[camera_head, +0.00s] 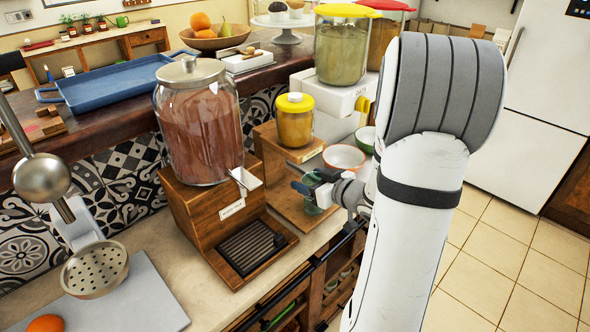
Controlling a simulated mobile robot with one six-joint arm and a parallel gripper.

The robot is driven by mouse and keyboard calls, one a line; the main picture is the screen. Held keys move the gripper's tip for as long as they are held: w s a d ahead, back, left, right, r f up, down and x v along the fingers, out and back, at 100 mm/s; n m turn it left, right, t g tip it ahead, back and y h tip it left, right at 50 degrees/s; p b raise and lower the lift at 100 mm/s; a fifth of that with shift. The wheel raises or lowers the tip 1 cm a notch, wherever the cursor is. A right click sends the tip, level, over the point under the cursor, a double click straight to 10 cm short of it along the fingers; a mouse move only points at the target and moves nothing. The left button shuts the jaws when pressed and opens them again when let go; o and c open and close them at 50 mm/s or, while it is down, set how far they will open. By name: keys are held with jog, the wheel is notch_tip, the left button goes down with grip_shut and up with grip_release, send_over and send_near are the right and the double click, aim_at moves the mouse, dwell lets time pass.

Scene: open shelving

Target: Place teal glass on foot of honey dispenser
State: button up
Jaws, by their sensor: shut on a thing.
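My gripper (306,182) is shut on the teal glass (312,208). Only a little of the glass shows, below and behind the fingers. A small jar of amber contents with a yellow lid (295,122), which looks like the honey dispenser, sits on a wooden stand. Its flat wooden foot (290,207) reaches forward below my gripper. The glass appears over the front right part of this foot. I cannot tell whether its base touches the wood.
A large glass dispenser (200,130) on a wooden stand, with a black drip grille (247,246), stands close on the left. Bowls (344,158) lie just behind my gripper. A larger yellow-lidded dispenser (341,52) stands behind. The counter's front edge is near.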

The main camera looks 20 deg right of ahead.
jog(key=w, duration=0.1)
jog(key=w+a, duration=0.1)
jog(key=w, duration=0.1)
jog(key=w+a, duration=0.1)
jog(key=w, duration=0.1)
jog(key=shift+w+r, duration=0.1)
jog(key=shift+w, duration=0.15)
jog(key=shift+w+p, duration=0.1)
jog(key=shift+p, duration=0.25)
jog(key=shift+f, duration=0.2)
jog(key=shift+f, duration=0.15)
jog(key=o, duration=1.2)
jog(key=shift+c, duration=0.2)
